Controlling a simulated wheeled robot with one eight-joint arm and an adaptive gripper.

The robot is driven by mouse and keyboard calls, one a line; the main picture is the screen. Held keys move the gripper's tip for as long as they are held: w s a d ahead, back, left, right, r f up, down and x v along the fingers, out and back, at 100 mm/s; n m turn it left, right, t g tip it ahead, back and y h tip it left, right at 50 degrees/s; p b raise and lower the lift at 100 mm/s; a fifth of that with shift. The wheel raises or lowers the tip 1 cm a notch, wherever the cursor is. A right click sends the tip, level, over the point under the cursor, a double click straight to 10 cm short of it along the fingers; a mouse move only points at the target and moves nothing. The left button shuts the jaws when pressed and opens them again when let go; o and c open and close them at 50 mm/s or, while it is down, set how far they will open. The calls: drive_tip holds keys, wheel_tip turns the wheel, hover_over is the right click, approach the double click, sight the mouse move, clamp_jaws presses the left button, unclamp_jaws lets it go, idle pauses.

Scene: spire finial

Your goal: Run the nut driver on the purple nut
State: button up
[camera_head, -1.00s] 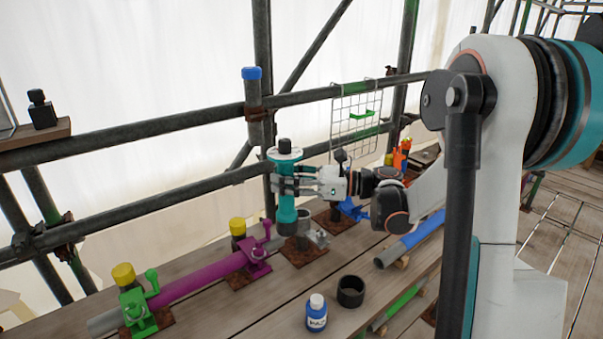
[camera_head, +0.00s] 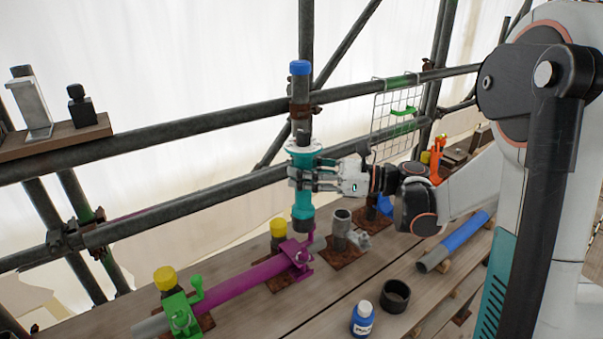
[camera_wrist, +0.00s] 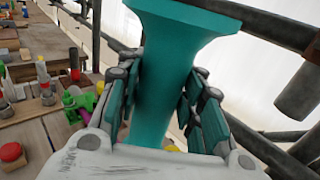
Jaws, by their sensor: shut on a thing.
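The teal nut driver (camera_head: 303,190) is upright in my gripper (camera_head: 312,178), its dark socket end pointing down. In the wrist view my gripper's fingers (camera_wrist: 168,105) are closed around the driver's teal body (camera_wrist: 165,70). The purple clamp (camera_head: 295,256) sits on the purple tube below the driver's lower end. The purple nut on that clamp is too small to make out clearly. The socket appears just above the clamp in the head view, with a gap between them; depth is hard to judge.
Scaffold rails (camera_head: 200,120) run behind the driver.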

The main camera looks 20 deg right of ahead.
sight(313, 215)
drive_tip(key=shift+f+b, duration=4.75)
drive_tip(key=shift+f, duration=0.95)
drive_tip(key=shift+s+f, duration=0.15)
drive_tip(key=shift+f, duration=0.1)
